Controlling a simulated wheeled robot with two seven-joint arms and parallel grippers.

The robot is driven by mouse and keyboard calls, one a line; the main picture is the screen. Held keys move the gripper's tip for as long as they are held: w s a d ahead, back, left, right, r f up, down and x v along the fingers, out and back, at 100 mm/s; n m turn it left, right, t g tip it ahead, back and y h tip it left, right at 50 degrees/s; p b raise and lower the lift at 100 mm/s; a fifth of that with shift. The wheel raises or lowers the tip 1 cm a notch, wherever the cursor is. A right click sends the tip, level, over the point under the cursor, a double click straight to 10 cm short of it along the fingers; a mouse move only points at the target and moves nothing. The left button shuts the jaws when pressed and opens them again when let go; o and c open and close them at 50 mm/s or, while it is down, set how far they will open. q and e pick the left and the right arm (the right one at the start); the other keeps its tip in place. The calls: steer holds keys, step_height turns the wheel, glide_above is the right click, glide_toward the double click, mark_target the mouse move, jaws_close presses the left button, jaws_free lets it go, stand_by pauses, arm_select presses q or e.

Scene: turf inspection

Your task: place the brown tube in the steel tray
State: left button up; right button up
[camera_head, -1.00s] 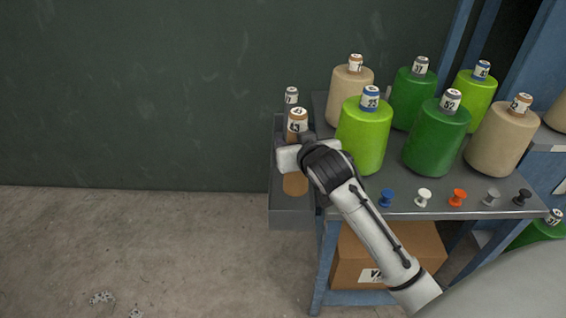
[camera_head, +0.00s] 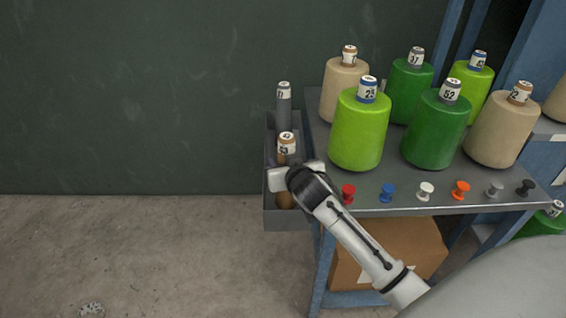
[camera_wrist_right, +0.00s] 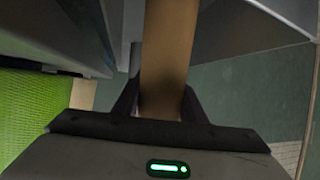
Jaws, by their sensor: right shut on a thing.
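The brown tube (camera_head: 286,146) has a white numbered label at its top and stands roughly upright. My right gripper (camera_head: 284,178) is shut around its middle. In the right wrist view the brown tube (camera_wrist_right: 166,60) runs between the two fingers (camera_wrist_right: 160,105). The steel tray (camera_head: 287,221) is a grey open box at the left end of the shelf. The tube's lower end shows below the gripper, within the tray's outline; whether it touches the floor is hidden. A grey tube (camera_head: 284,108) stands at the tray's back. My left gripper is not in view.
Several green and beige yarn cones (camera_head: 358,135) stand on the grey shelf (camera_head: 400,200) right of the tray. Several coloured pegs, including a red peg (camera_head: 348,193), line its front edge. A cardboard box (camera_head: 392,250) sits below.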

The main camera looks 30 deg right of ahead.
steer(key=o, duration=1.1)
steer(key=shift+c, duration=0.2)
steer(key=p+v, duration=0.1)
steer(key=v, duration=1.1)
